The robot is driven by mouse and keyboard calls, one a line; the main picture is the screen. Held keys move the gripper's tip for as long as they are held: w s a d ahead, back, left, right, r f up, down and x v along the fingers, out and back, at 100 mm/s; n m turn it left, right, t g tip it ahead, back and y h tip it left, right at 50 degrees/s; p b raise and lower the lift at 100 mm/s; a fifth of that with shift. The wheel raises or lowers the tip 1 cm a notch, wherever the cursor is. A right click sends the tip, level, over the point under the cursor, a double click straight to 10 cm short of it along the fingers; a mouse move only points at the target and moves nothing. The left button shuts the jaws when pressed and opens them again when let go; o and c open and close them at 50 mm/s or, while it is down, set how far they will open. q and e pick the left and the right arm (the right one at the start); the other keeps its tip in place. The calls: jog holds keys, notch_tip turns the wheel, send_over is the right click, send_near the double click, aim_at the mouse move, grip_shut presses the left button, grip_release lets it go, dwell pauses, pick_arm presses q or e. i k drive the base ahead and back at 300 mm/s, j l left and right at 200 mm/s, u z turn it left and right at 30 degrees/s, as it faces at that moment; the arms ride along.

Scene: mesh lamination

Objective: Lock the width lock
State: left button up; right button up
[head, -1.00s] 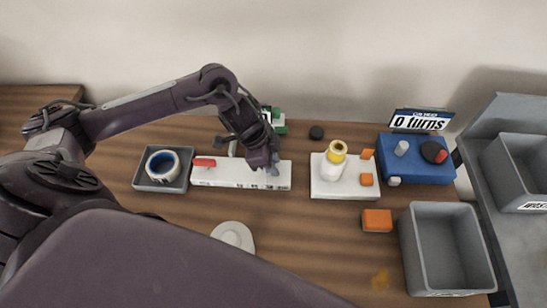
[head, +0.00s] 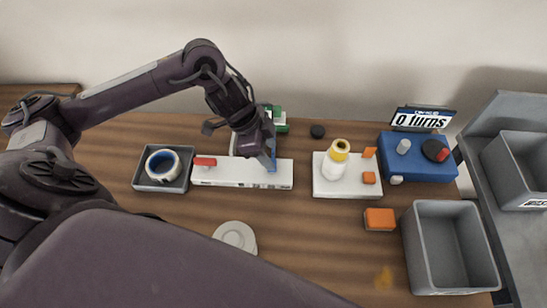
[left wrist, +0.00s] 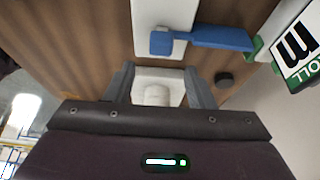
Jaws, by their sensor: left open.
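A long white block (head: 235,180) lies on the table with a red handle (head: 205,162) at its left end. A blue lever (head: 272,162) is at its right end, partly hidden by my left gripper (head: 266,160). In the left wrist view the blue lever (left wrist: 215,40) reaches from the white block (left wrist: 165,14) toward a green part. I cannot tell which of these is the width lock. My left gripper (left wrist: 160,86) is open, with the lever beyond its fingertips and not between them. My right gripper is not in view.
A grey tray with a blue-and-white roll (head: 163,166) stands left of the block. To the right are a white plate with a bottle (head: 334,172), a blue box (head: 415,168) and a grey bin (head: 450,250). A round pale disc (head: 234,236) lies in front.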

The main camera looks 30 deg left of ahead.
aim_at(207, 162)
jog(key=k, duration=2)
